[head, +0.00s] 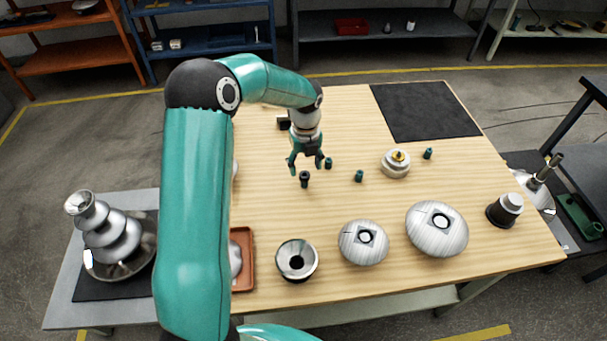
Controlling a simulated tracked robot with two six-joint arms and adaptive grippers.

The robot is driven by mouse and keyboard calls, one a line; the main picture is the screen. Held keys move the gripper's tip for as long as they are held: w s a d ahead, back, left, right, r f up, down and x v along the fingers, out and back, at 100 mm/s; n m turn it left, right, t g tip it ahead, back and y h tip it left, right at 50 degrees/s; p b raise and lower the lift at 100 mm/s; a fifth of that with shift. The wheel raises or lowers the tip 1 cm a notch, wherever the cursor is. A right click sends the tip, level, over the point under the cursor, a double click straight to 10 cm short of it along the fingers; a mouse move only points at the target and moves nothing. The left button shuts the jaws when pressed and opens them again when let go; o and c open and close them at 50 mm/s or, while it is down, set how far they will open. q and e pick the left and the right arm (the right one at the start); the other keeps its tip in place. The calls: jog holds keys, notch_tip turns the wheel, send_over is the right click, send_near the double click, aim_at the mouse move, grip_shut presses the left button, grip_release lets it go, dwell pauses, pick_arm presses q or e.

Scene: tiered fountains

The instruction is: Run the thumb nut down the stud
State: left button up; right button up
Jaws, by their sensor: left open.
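My left gripper (306,167) is open above the middle of the wooden table, fingers pointing down. A small dark upright piece with a wider top (305,177) stands just below and between its fingertips. I cannot tell whether the fingers touch it. Small teal cylindrical pieces stand nearby: one beside the gripper (328,162), one to its right (359,176), and one farther right (428,153). A round silver part with a brass centre (397,166) sits among them. I cannot make out which piece is the thumb nut or the stud. My right gripper is not seen.
Silver bowls stand near the front: an open one (286,263) and two domed ones (363,253) (437,243). A black mat (425,110) is bare. My left arm hides the table's left.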

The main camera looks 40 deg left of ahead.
aim_at(305, 172)
pick_arm(q)
notch_tip(305, 172, down, 3)
jog(key=shift+f, duration=0.15)
jog(key=shift+c, duration=0.2)
jog(key=c, duration=1)
